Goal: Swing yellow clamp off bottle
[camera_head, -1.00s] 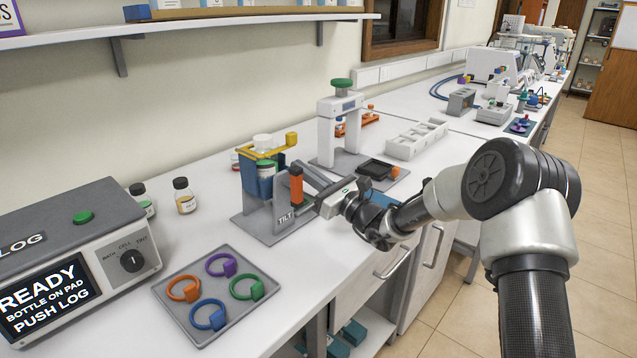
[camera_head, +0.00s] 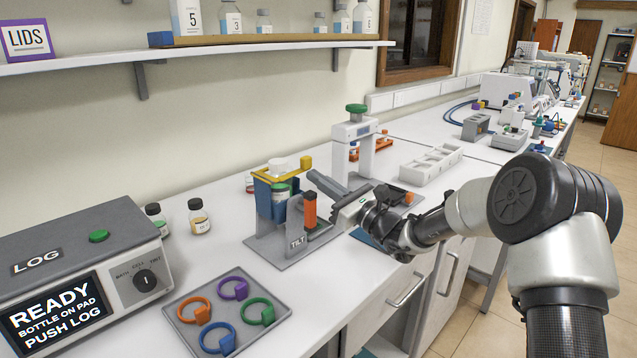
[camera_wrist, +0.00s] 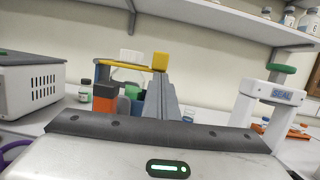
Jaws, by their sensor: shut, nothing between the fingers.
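The yellow clamp (camera_head: 284,174) lies across the top of the tilt stand (camera_head: 300,242), with a yellow block (camera_head: 306,163) at its right end. A bottle with a green cap (camera_head: 281,190) sits under it in the blue holder (camera_head: 264,198); a white round part (camera_head: 278,168) sits above. My gripper (camera_head: 312,176) is shut and empty, its tips just below and right of the yellow block. In the wrist view the clamp (camera_wrist: 101,64) and block (camera_wrist: 160,57) show beyond my gripper's fingers (camera_wrist: 161,82). I cannot tell whether the fingers touch the block.
An orange handle (camera_head: 310,208) stands at the front of the stand, close to my fingers. A white press with a green knob (camera_head: 355,130) stands behind. Two small bottles (camera_head: 199,216), the log box (camera_head: 75,250) and a grey tray of coloured rings (camera_head: 262,290) are left and in front.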

